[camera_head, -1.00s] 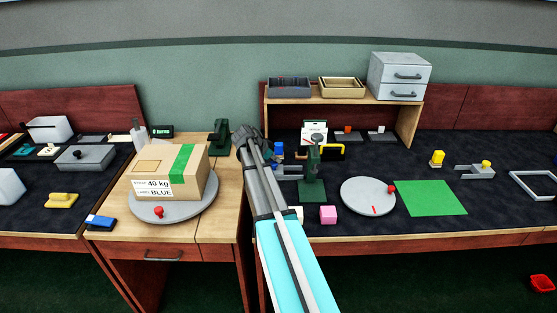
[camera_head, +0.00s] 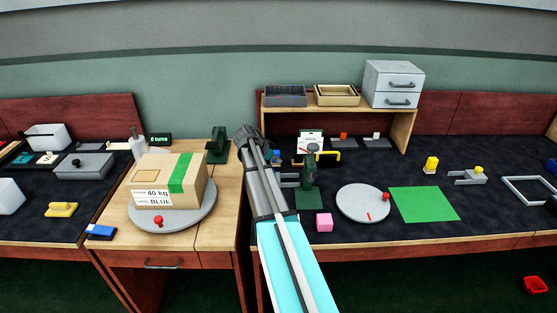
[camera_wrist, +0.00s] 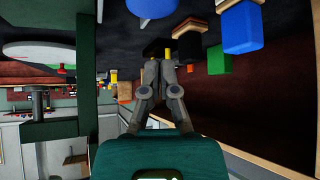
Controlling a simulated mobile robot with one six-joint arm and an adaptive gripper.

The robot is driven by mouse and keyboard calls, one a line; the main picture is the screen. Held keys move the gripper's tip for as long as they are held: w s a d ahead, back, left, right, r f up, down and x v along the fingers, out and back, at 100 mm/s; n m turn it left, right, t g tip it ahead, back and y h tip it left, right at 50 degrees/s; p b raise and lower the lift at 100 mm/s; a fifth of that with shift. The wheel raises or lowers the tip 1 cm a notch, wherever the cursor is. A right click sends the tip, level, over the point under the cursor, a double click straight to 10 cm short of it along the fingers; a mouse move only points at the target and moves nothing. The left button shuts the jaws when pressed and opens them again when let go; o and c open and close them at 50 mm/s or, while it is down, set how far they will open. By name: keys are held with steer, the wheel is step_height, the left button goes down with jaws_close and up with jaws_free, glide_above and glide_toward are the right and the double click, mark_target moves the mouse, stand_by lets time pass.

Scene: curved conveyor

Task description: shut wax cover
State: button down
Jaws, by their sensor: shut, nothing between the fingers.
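My gripper (camera_head: 246,134) is at the end of my arm, over the left part of the right-hand dark bench in the head view. In the wrist view its fingers (camera_wrist: 153,66) are together and hold nothing. I cannot tell for certain which thing is the wax cover. A small blue-topped item (camera_head: 277,157) stands just right of my gripper, partly hidden by my arm. A dark green press-like stand (camera_head: 309,183) is right of it. A blue block (camera_wrist: 241,27) shows to the right of my fingers in the wrist view, apart from them.
A carton (camera_head: 166,184) sits on a grey turntable (camera_head: 202,220) at left. A pink cube (camera_head: 324,222), a grey disc (camera_head: 360,204) and a green mat (camera_head: 425,204) lie right of my arm. A shelf (camera_head: 412,117) bears trays and a drawer unit (camera_head: 394,84).

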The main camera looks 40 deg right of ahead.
steer(key=shift+p+v, duration=2.1)
steer(key=shift+v, duration=1.15)
steer(key=shift+a, duration=0.15)
steer(key=s+a+n+y+p, duration=0.2)
steer(key=s+a+n, duration=0.4)
steer(key=a, duration=0.5)
steer(key=s+a+r+n+y+p, duration=0.1)
steer(key=s+a+n+y+p, duration=0.1)
steer(key=s+a+n, duration=0.5)
steer(key=s+a+n+t+y+p, duration=0.1)
steer(key=s+a+n+y, duration=0.3)
steer(key=a, duration=1.2)
steer(key=s+n+p, duration=0.1)
steer(key=s+n, duration=0.1)
steer(key=s, duration=0.1)
steer(key=shift+r+n+p, duration=0.3)
steer(key=shift+r, duration=0.1)
